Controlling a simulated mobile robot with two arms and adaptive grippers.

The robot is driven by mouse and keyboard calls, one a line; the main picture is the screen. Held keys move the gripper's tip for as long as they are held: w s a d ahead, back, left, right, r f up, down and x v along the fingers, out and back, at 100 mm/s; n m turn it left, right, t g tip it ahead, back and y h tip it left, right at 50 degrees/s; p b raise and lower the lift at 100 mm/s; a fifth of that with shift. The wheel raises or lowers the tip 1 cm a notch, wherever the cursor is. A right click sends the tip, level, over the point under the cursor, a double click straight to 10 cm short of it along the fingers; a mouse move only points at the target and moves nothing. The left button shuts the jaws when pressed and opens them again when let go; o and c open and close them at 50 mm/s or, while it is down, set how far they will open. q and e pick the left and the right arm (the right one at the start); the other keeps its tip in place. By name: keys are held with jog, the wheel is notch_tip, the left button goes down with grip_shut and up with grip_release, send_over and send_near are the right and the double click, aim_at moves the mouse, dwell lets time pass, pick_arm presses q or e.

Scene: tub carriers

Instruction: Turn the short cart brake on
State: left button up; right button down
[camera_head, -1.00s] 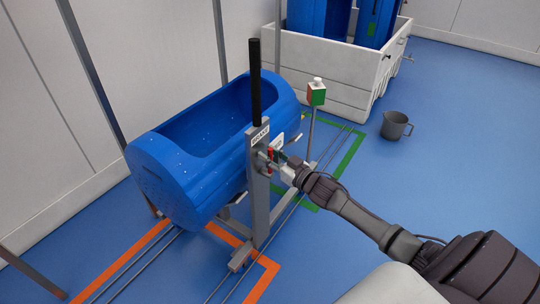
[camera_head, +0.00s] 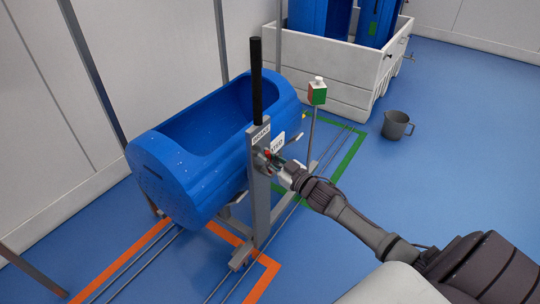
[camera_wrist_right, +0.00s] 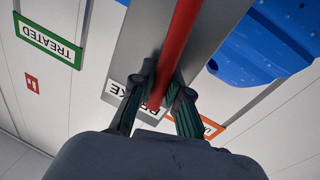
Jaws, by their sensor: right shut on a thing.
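The cart holds a long blue tub (camera_head: 190,150) on a grey frame, with an upright grey post (camera_head: 261,205) and a black handle (camera_head: 256,80) on top. A BRAKE label (camera_head: 261,134) is on the post. Just below it is the red brake lever (camera_head: 267,154), mostly hidden by my right gripper (camera_head: 274,163). In the right wrist view the red lever (camera_wrist_right: 182,35) runs between the two fingers of the right gripper (camera_wrist_right: 162,85), which is shut on it in front of the grey post. My left gripper is not in view.
An orange floor frame (camera_head: 262,278) and a green one (camera_head: 349,158) mark the rails. A grey jug (camera_head: 396,125) stands on the floor. A white crate (camera_head: 325,75) holds blue tubs.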

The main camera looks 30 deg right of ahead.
jog(key=shift+s+a+f+n, duration=0.15)
jog(key=shift+s+a+n, duration=0.05)
jog(key=shift+a+n, duration=0.25)
jog(key=a+n+b, duration=0.1)
jog(key=n, duration=0.1)
jog(key=s+a+f+n+b, duration=0.1)
jog(key=n, duration=0.1)
jog(key=a+f+n+t+y+b, duration=0.1)
jog(key=n, duration=0.1)
jog(key=shift+s+f, duration=0.15)
pick_arm(q)
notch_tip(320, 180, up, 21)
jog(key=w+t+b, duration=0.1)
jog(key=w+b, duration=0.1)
jog(key=b, duration=0.2)
pick_arm(e)
jog(key=f+n, duration=0.1)
jog(key=n, duration=0.1)
jog(key=a+f+n+y, duration=0.1)
jog(key=n, duration=0.1)
jog(key=s+a+f+n+y, duration=0.1)
jog(key=n, duration=0.1)
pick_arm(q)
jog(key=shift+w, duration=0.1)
pick_arm(e)
jog(key=shift+n, duration=0.35)
jog(key=c, duration=1.1)
grip_release()
jog(key=shift+c, duration=0.2)
